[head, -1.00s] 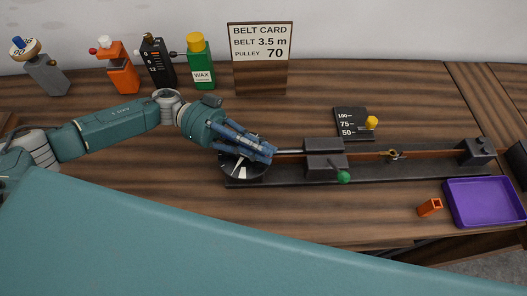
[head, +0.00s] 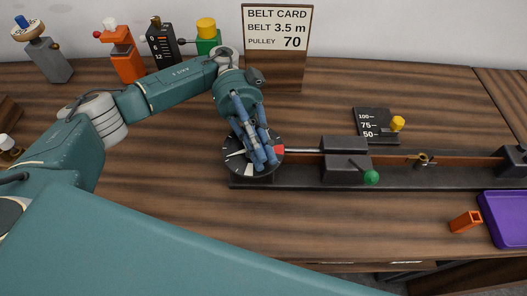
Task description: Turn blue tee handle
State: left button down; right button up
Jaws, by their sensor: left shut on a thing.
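My left gripper (head: 262,155) reaches down over a round black dial (head: 238,164) with white marks, at the left end of the dark rail device. Its blue-grey fingers are shut at the dial's middle. The blue tee handle is hidden between and under the fingers; I cannot make out its shape or angle. A red mark (head: 279,150) shows at the dial's right edge, where a metal rod (head: 302,150) runs right into a dark block (head: 345,163). My right gripper is not in view.
A green-knobbed lever (head: 371,177) sits on the block's front. A scale plate (head: 370,121) with a yellow knob (head: 397,123) stands behind. An orange piece (head: 465,221) and purple tray (head: 500,218) lie front right. Bottles and devices and the belt card (head: 277,40) line the back.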

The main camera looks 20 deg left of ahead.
pick_arm(q)
jog(key=shift+r, duration=0.25)
jog(key=c, duration=1.8)
grip_release()
jog(key=shift+c, duration=0.2)
jog(key=shift+o, duration=0.5)
jog(key=shift+a+f, duration=0.1)
notch_tip(320, 180, up, 10)
jog(key=shift+r, duration=0.1)
jog(key=shift+c, duration=0.3)
